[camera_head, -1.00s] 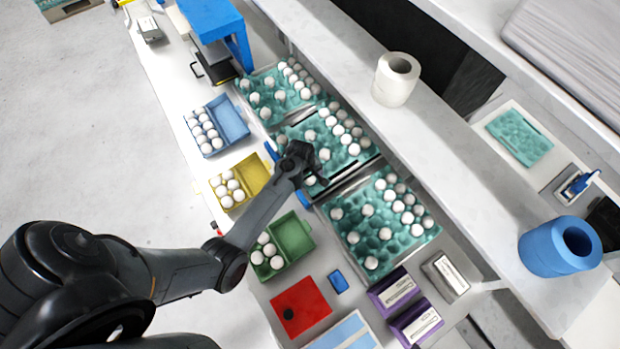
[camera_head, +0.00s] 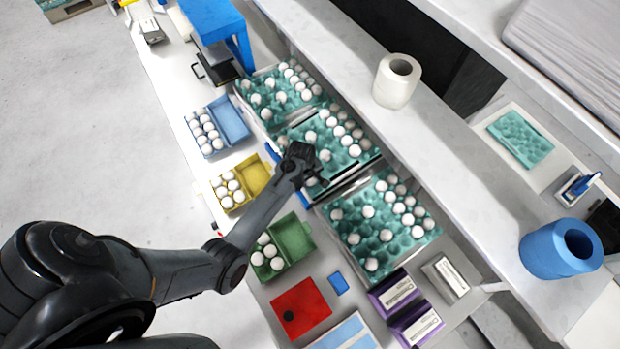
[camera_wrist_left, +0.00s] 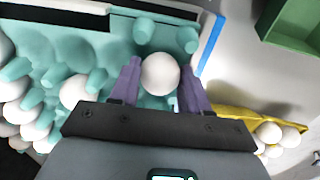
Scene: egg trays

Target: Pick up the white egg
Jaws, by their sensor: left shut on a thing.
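My left gripper (camera_head: 314,182) is over the near edge of the middle teal egg tray (camera_head: 338,160). In the left wrist view the purple fingers of my left gripper (camera_wrist_left: 160,80) are on both sides of a white egg (camera_wrist_left: 160,73), shut on it. The egg is at the tray's edge, close to teal bumps; I cannot tell whether it is clear of its cup. In the head view this egg (camera_head: 311,182) is partly hidden by the gripper. Other white eggs (camera_head: 355,151) sit in the same tray. My right gripper is not in view.
Teal trays with eggs lie on both sides, one at the back (camera_head: 270,92) and one in front (camera_head: 352,222). Blue (camera_head: 233,118), yellow (camera_head: 257,174) and green (camera_head: 294,238) cartons with eggs stand to the left. A raised white shelf (camera_head: 440,125) runs along the right.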

